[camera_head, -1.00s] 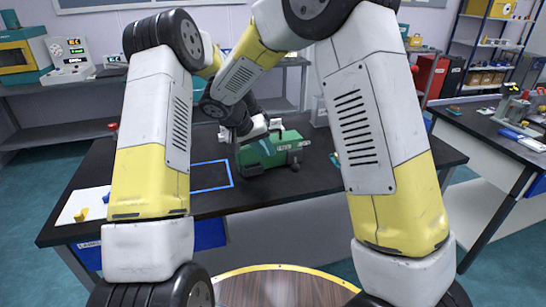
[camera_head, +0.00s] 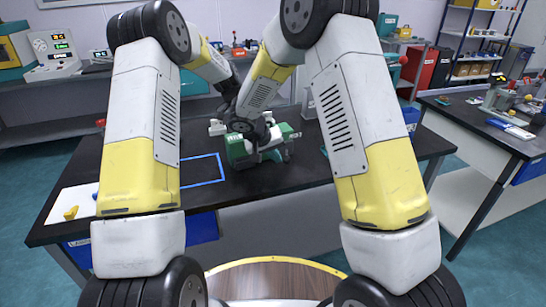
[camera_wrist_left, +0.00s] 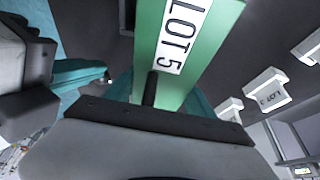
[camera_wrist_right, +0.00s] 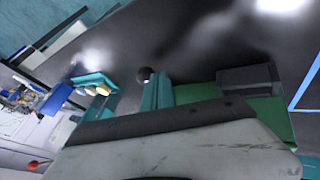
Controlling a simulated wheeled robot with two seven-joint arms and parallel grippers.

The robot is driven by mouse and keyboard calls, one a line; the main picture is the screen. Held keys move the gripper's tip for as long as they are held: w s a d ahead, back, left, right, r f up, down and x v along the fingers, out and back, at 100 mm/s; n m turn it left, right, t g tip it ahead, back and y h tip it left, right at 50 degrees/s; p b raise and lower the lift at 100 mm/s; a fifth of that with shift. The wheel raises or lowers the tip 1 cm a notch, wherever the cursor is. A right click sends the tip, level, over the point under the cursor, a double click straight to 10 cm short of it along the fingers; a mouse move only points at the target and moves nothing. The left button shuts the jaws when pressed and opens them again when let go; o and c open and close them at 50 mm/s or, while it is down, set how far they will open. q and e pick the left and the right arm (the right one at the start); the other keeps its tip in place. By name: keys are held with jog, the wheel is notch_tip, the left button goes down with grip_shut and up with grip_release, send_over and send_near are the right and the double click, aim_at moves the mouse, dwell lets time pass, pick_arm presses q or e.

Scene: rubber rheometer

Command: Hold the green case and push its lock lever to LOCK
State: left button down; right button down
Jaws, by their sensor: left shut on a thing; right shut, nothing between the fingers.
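The green case (camera_head: 237,150) is on the dark table in the head view. Its green side with a white LOT 5 label (camera_wrist_left: 182,35) fills the upper middle of the left wrist view. My right gripper (camera_head: 264,146) is shut and empty, low over the case in the head view. The right wrist view shows the case's green surface (camera_wrist_right: 275,115) close by, and a teal lever (camera_wrist_right: 156,95) with a black knob beside it. My left gripper is shut on the case; its dark edge (camera_wrist_left: 150,112) covers the case's lower part in the left wrist view. The fingertips and the LOCK marking are hidden.
A blue outline (camera_head: 204,170) marks the table left of the case. A white sheet (camera_head: 72,205) with a yellow piece lies at the left end. White lot tags (camera_wrist_left: 265,90) stand near the case. The table front between sheet and case is clear.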

jog(key=shift+d, duration=0.15)
jog(key=shift+s+d+n, duration=0.1)
jog(key=shift+d+n, duration=0.15)
jog(key=shift+n, duration=0.15)
jog(key=shift+s+d+n+t+y, duration=0.25)
jog(key=shift+d+n+t+y, duration=0.35)
jog(key=shift+d+n, duration=0.4)
jog(key=d+n+y, duration=0.2)
jog(key=n, duration=0.1)
jog(key=shift+d, duration=0.35)
jog(key=shift+w+d, duration=0.25)
jog(key=shift+d, duration=0.5)
jog(key=shift+w+d, duration=0.2)
jog(key=shift+d, duration=0.5)
jog(key=shift+d, duration=0.2)
pick_arm(q)
jog(key=shift+a, duration=0.1)
